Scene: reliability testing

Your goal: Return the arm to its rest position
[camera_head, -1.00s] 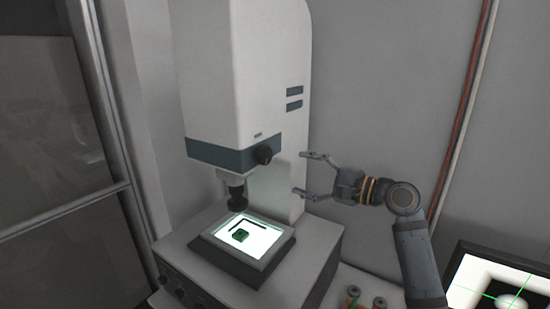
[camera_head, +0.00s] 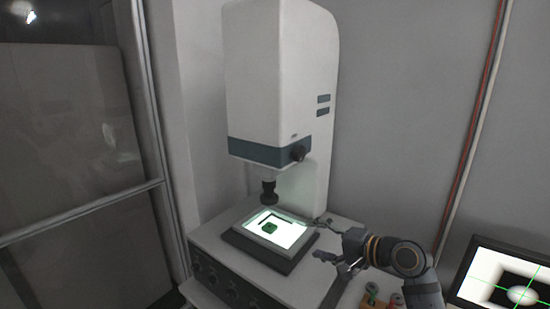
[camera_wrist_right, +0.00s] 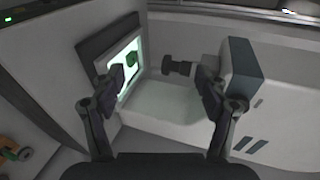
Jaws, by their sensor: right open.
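My right gripper (camera_head: 322,240) is open and empty, just right of the lit stage of the microscope-like machine. Its two fingers also show spread apart in the right wrist view (camera_wrist_right: 158,95). The machine (camera_head: 275,85) is tall and white with a blue-grey band and a dark lens above the stage. A small green part (camera_head: 270,228) lies on the bright stage (camera_head: 294,240), apart from the gripper. The part also shows in the right wrist view (camera_wrist_right: 131,59), beyond the left finger. My left gripper is not in view.
A monitor (camera_head: 508,278) with green crosshairs stands at the lower right. Small orange and green items (camera_head: 370,299) sit below my right forearm. A red and a white pipe run down the wall (camera_head: 415,110). A glass-panelled frame (camera_head: 150,110) stands at the left.

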